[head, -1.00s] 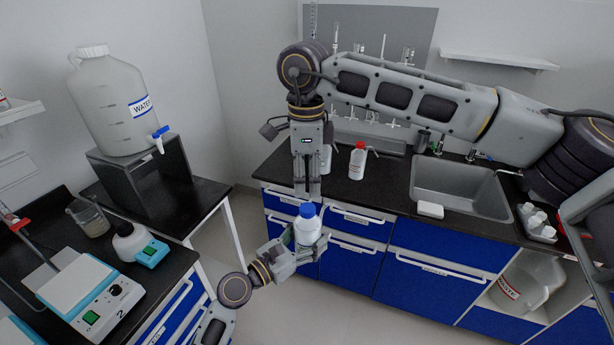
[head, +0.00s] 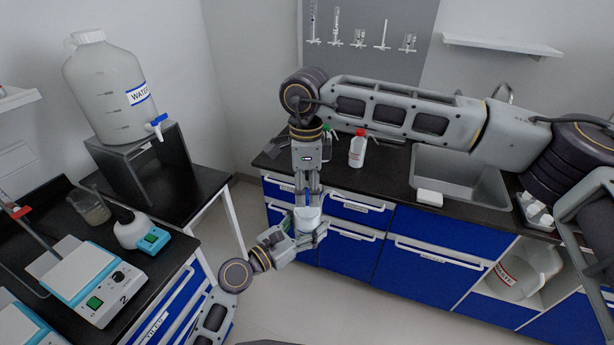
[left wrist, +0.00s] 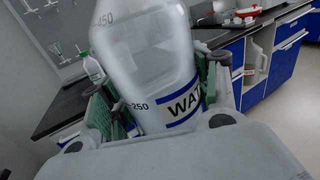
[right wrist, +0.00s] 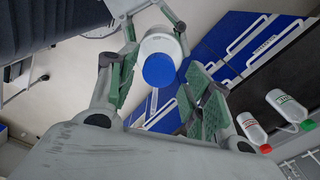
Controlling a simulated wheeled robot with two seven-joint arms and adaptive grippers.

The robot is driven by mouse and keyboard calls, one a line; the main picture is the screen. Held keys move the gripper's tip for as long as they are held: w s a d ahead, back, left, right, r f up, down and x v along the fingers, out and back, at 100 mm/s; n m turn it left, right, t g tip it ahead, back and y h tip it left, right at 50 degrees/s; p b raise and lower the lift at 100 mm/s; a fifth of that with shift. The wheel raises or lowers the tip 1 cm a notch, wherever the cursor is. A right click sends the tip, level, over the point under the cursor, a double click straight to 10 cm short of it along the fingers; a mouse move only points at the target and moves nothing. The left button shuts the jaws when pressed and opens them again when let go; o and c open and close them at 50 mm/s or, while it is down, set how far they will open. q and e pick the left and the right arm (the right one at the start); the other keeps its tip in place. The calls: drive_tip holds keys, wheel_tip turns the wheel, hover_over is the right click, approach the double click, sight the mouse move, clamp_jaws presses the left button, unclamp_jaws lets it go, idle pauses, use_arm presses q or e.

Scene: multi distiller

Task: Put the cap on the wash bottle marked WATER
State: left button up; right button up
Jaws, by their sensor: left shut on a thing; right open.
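The wash bottle marked WATER (head: 307,217) is a white translucent bottle, held upright in front of the blue cabinets. My left gripper (head: 296,236) is shut around its body; the blue-edged WATER label (left wrist: 182,107) shows between the fingers in the left wrist view. A round blue cap (right wrist: 159,70) sits on top of the bottle in the right wrist view. I cannot tell whether it is screwed tight. My right gripper (head: 307,194) points down from above, open, its fingers either side of the cap. In the head view the fingers hide the cap.
A red-capped bottle (head: 357,149) and a green-capped bottle (right wrist: 289,107) stand on the back counter, left of the sink (head: 460,175). A large WATER carboy (head: 105,90) stands on a raised stand at left. A hotplate (head: 88,280) is on the left bench. Open floor lies below.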

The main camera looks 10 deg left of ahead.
drive_tip(key=shift+f, duration=0.65)
drive_tip(key=c, duration=1.1)
drive_tip(key=shift+m, duration=0.3)
drive_tip(key=o, duration=1.2)
drive_tip(key=shift+r, duration=0.1)
